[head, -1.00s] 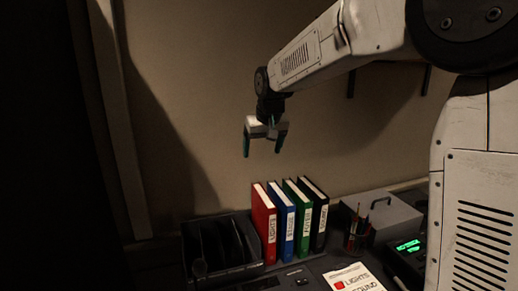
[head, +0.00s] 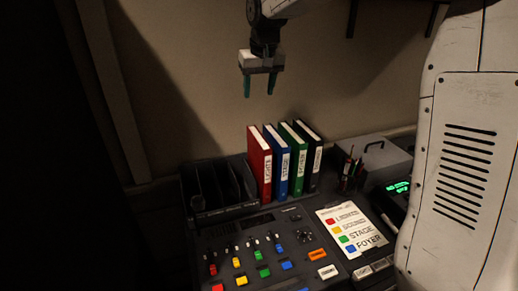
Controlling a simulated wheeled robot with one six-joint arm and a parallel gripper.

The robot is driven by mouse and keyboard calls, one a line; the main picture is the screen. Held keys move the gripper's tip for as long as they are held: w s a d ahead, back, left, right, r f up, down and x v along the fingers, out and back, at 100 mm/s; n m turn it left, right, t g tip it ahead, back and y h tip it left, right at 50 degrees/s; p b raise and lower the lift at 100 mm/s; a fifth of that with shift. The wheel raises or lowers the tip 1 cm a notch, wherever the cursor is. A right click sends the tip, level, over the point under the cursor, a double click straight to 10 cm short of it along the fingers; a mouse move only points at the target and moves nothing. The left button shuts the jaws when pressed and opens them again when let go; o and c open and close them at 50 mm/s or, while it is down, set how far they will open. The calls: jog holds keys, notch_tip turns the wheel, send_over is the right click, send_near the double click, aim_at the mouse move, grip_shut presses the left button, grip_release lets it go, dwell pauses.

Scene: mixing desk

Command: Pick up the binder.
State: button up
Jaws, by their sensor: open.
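Several binders stand upright in a row at the back of the desk in the head view. From left to right they are a red binder (head: 259,164), a blue binder (head: 276,161), a green binder (head: 294,159) and a black binder (head: 311,157). Each has a white spine label; the red one reads LIGHTS and the blue one seems to read STAGE. My gripper (head: 259,89) is open and empty, pointing down. It hangs above the row, apart from it, roughly over the red and blue binders in the picture.
A dark divided rack (head: 226,212) stands left of the binders. A pen holder (head: 350,175) and a grey box with a handle (head: 378,161) are to the right. The mixing desk (head: 215,244) with coloured buttons and a colour-coded card (head: 349,213) lie in front. The wall is close behind.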

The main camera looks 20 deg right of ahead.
aim_at(257, 136)
jog(key=f+g, duration=0.1)
jog(key=f, duration=0.3)
jog(key=w+f+g, duration=0.1)
jog(key=f, duration=0.3)
jog(key=f+g, duration=0.1)
jog(key=f, duration=0.4)
jog(key=shift+w, duration=0.2)
jog(key=f, duration=0.2)
jog(key=s+f, duration=0.1)
jog(key=f, duration=0.3)
jog(key=shift+s+f, duration=0.25)
jog(key=shift+w+d+f, duration=0.1)
jog(key=shift+w+f, duration=0.35)
jog(key=shift+f, duration=0.15)
jog(key=shift+w+d+f, duration=0.1)
jog(key=shift+w+f, duration=0.3)
jog(key=shift+f, duration=0.2)
jog(key=shift+s+a+r, duration=0.1)
jog(key=shift+s+r, duration=0.3)
jog(key=shift+r, duration=0.05)
jog(key=shift+w+f, duration=0.1)
jog(key=shift+w, duration=0.05)
jog(key=c, duration=0.5)
grip_shut()
